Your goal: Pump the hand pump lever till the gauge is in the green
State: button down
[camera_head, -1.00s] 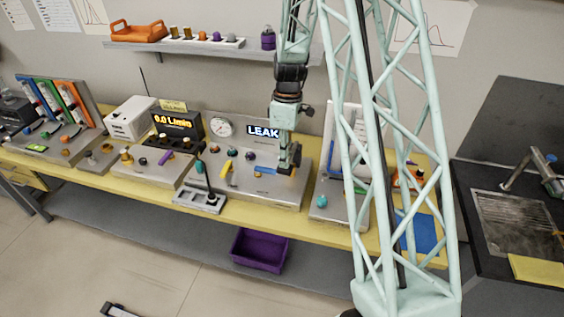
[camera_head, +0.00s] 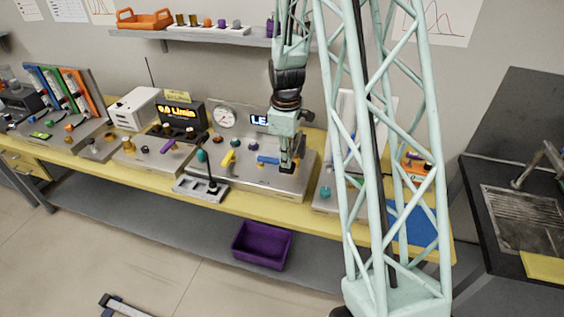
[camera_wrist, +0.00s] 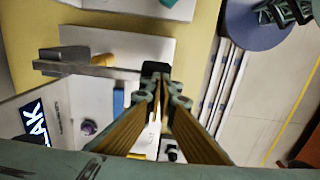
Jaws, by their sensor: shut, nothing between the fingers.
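A blue handle (camera_head: 268,160) and a yellow handle (camera_head: 228,158) are on the panel left of my gripper. The lit LEAK display (camera_head: 259,120) is partly hidden by my arm. A grey bar (camera_wrist: 85,66) lies near my fingertips. A purple bin (camera_head: 262,246) is below the bench.

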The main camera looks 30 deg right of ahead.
aim_at(287, 174)
jog(key=shift+s+f+b, duration=0.1)
jog(key=shift+f+b, duration=0.75)
jog(key=shift+f, duration=0.6)
jog(key=shift+f+b, duration=0.75)
jog(key=shift+f, duration=0.75)
jog(key=shift+s+f, duration=0.1)
jog(key=shift+f, duration=0.05)
jog(key=r, duration=0.1)
jog(key=r+p, duration=0.1)
jog(key=r, duration=0.1)
jog(key=a+r, duration=0.1)
jog(key=r, duration=0.1)
jog(key=shift+s+p, duration=0.3)
jog(key=shift+p, duration=0.05)
notch_tip(287, 174, up, 9)
jog(key=s+a, duration=0.2)
jog(key=shift+a, duration=0.35)
jog(key=shift+f, duration=0.1)
jog(key=shift+d+p, duration=0.1)
jog(key=shift+p, duration=0.2)
